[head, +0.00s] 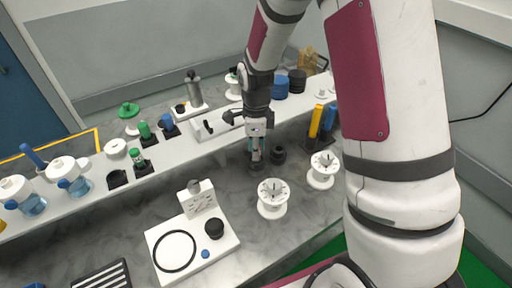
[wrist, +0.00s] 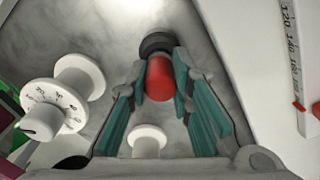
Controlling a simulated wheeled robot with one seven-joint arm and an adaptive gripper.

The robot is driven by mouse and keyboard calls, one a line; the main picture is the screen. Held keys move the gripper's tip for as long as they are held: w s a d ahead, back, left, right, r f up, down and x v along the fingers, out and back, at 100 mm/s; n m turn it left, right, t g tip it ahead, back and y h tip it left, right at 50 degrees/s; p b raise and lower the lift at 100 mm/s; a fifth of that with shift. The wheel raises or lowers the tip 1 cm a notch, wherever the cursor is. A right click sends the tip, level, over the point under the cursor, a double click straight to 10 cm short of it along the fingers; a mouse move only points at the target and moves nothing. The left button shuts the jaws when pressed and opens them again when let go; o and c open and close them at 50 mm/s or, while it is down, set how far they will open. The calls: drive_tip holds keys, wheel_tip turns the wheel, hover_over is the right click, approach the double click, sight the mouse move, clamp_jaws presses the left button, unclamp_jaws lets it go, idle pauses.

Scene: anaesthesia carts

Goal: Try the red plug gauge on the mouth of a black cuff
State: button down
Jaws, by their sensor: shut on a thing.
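My gripper (head: 256,154) is low over the grey counter, in front of the raised white shelf. In the wrist view its teal-padded fingers (wrist: 160,80) are shut on the red plug gauge (wrist: 160,80), whose rounded red body shows between the tips. A black cuff (wrist: 156,43) lies just beyond the red end, partly hidden by it. I cannot tell whether they touch or whether the plug is in the mouth. In the head view one black cuff (head: 278,155) stands right of my gripper, and a dark round piece (head: 255,169) shows beneath the fingertips.
White spools with dial faces (head: 272,198) (head: 322,170) stand nearby at front and right. A white board (head: 165,235) with a black ring lies front left. Yellow and blue blocks (head: 316,121) stand at right. The white shelf (head: 180,146) carries bottles and fittings.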

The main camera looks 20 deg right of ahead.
drive_tip(key=shift+f, duration=0.45)
idle(1.6)
drive_tip(key=shift+r, duration=0.1)
idle(0.5)
drive_tip(key=shift+r+p, duration=1.4)
drive_tip(key=shift+r, duration=2)
